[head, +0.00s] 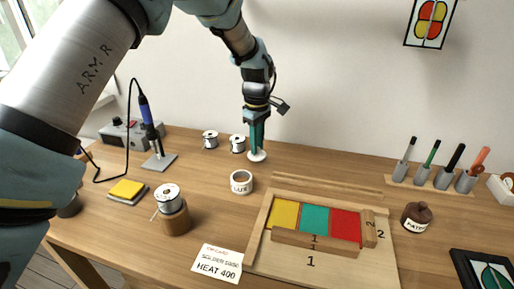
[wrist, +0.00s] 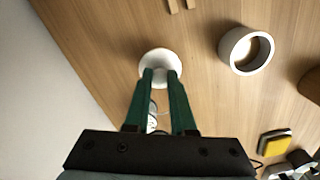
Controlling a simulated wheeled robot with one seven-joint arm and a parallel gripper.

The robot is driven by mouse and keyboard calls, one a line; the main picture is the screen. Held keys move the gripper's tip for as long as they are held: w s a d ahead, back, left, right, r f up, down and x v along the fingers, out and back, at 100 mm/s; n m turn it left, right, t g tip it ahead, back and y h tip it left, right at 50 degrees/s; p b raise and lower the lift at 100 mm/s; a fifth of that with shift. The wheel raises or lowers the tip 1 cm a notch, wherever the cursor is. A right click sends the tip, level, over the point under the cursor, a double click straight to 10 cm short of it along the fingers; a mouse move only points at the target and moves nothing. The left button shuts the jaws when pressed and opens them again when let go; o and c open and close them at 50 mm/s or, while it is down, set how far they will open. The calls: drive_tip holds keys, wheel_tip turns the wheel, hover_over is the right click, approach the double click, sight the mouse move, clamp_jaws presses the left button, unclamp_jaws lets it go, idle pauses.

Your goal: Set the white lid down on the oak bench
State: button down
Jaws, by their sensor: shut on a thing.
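The white lid (head: 257,157) is a small round disc near the back of the oak bench (head: 215,215). My gripper (head: 257,148) points down and is shut on the lid, which sits at its green fingertips. In the wrist view the lid (wrist: 160,55) shows just beyond my fingertips (wrist: 161,72), over the wood. It looks level and very close to the bench top; I cannot tell whether it touches. The white pot (head: 241,183) stands open, in front and to the left of the lid. It also shows in the wrist view (wrist: 233,60).
A soldering iron (head: 150,115) and a card (head: 217,263) are further left and in front.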

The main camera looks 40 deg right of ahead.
drive_tip(key=shift+f, duration=1.1)
drive_tip(key=shift+f, duration=0.15)
drive_tip(key=c, duration=0.8)
unclamp_jaws()
drive_tip(key=shift+o, duration=0.2)
wheel_tip(320, 180, up, 12)
drive_tip(key=b, duration=0.2)
drive_tip(key=shift+r, duration=0.2)
